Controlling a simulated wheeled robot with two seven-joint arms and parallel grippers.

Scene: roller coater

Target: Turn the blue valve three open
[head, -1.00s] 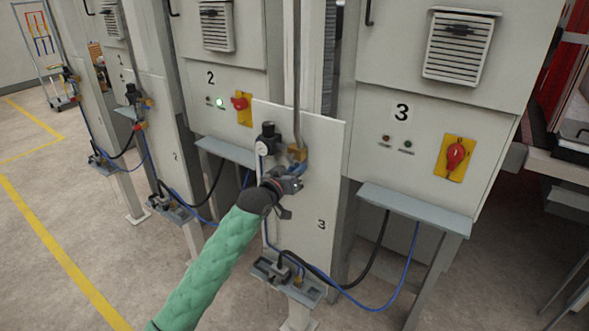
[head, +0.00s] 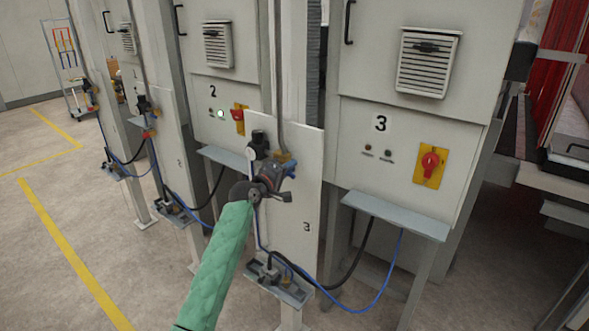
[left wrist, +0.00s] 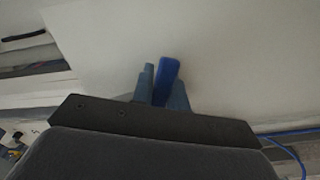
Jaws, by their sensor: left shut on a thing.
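The blue valve's handle (head: 291,170) sticks out at the upper part of the white panel marked 3 (head: 308,190), by a brass fitting (head: 284,158) at the foot of a vertical pipe. My left gripper (head: 281,178) is at this valve and partly hides it. In the left wrist view the blue handle (left wrist: 166,80) stands between my two grey-blue fingers (left wrist: 160,88), which are shut on it. The valve body is hidden there. My right gripper is in neither view.
A black regulator with a gauge (head: 257,146) sits just left of the valve. A grey shelf (head: 395,213) juts out below cabinet 3 and its red rotary switch (head: 430,162). Blue and black hoses hang below.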

